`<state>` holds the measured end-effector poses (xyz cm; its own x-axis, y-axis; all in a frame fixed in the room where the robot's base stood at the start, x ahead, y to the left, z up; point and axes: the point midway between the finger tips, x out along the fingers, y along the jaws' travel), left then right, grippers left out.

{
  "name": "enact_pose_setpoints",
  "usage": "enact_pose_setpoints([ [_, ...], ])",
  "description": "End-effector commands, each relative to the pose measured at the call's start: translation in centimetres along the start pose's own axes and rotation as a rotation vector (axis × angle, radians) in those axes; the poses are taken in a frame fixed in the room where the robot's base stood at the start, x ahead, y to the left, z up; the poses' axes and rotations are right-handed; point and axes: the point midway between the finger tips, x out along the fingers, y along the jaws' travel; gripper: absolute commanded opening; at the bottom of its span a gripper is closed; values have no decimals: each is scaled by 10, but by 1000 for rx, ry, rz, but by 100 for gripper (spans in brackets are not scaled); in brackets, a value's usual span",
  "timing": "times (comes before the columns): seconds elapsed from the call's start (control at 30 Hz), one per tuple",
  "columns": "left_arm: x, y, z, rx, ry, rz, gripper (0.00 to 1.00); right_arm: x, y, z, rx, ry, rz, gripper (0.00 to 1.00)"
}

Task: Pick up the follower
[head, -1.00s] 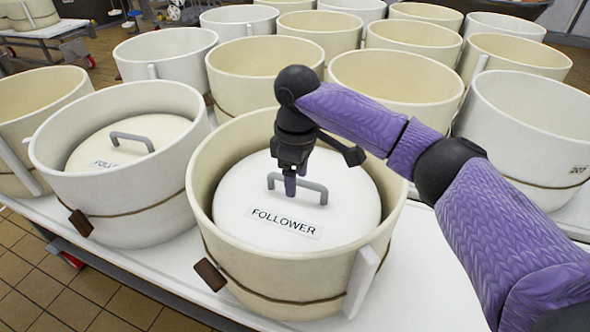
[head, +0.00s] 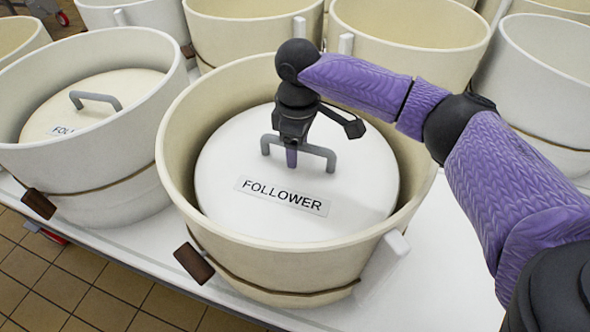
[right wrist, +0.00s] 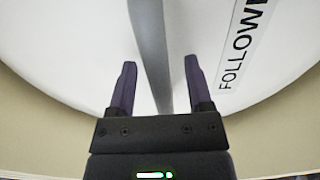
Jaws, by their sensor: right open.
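The follower (head: 235,170) is a round white disc with a grey bar handle (head: 325,155) and a label reading FOLLOWER. It lies inside a cream vat (head: 172,150) in the middle of the head view. My right gripper (head: 291,158) points down at the handle. In the right wrist view, my right gripper (right wrist: 158,82) is open, with one finger on each side of the grey handle bar (right wrist: 150,50) and gaps on both sides. The label (right wrist: 243,45) lies beyond the right finger. My left gripper is not in view.
A second vat (head: 100,190) at the left holds another follower (head: 120,82) with its own handle. Several open vats, such as a cream one (head: 255,40), stand close behind. The vat wall surrounds my right gripper. Bare white tabletop (head: 435,240) shows at the right.

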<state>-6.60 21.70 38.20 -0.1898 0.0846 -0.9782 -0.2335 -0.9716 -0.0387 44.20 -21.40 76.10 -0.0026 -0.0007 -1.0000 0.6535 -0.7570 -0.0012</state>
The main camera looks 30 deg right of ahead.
Motion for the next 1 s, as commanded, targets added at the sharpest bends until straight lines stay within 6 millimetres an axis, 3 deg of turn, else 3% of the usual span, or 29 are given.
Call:
enact_pose_setpoints([
  [0.13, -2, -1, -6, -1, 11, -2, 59, -3, 0, 0, 0, 2, 2, 65],
  [0.43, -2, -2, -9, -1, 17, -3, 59, -4, 0, 0, 0, 2, 1, 2],
  [1.0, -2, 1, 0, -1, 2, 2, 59, -3, 0, 0, 0, 1, 1, 0],
])
